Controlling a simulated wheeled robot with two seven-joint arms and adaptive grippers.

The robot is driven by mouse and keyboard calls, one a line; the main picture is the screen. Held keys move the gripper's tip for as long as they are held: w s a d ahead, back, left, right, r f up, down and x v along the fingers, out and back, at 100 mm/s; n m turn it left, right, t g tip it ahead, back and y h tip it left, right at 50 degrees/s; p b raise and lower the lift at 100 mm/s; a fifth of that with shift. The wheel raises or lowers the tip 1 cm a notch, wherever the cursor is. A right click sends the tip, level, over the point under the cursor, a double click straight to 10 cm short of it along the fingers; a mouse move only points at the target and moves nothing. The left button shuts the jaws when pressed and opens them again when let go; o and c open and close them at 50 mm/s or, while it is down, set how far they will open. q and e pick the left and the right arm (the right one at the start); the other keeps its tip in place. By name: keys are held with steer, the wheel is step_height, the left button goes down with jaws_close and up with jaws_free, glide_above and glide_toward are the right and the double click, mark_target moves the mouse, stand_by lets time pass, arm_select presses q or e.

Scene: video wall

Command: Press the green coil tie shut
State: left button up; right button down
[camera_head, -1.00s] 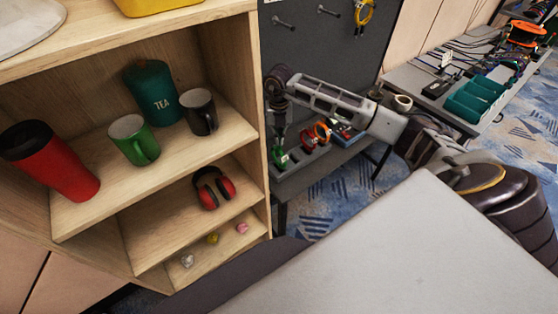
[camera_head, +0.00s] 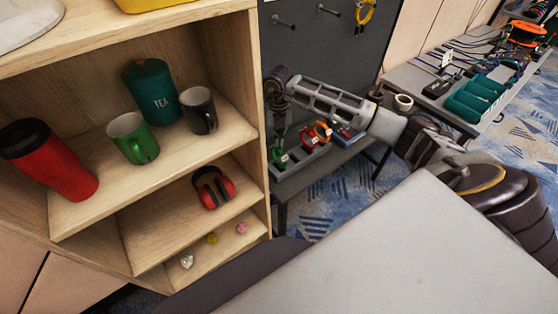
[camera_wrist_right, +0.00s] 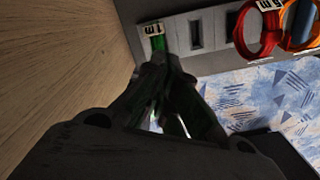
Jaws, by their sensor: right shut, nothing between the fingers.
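The green coil tie (camera_head: 279,157) is at the left end of the grey holder strip, close to the wooden shelf's side. In the right wrist view a green piece of it (camera_wrist_right: 158,43) with a small white label shows just past my fingertips. My right gripper (camera_head: 279,142) points down over the tie, its fingers shut and empty. In the right wrist view the dark fingertips (camera_wrist_right: 160,62) are close together at the tie's near edge. They hide part of it, and I cannot tell whether they touch it. My left gripper is not in view.
A red coil (camera_wrist_right: 257,28) and an orange coil (camera_wrist_right: 300,25) sit farther right in the holder strip (camera_wrist_right: 210,30). The wooden shelf (camera_head: 262,120) stands close on the left, holding mugs and red headphones (camera_head: 213,188). The dark pegboard (camera_head: 310,55) is behind.

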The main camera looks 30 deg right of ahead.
steer(key=shift+a+f+b, duration=0.15)
steer(key=shift+f+b, duration=0.6)
steer(key=shift+f, duration=0.5)
stand_by(0.8)
steer(key=shift+r, duration=0.2)
steer(key=shift+r+p, duration=1.75)
steer(key=shift+r, duration=1.15)
steer(key=shift+s+f, duration=0.1)
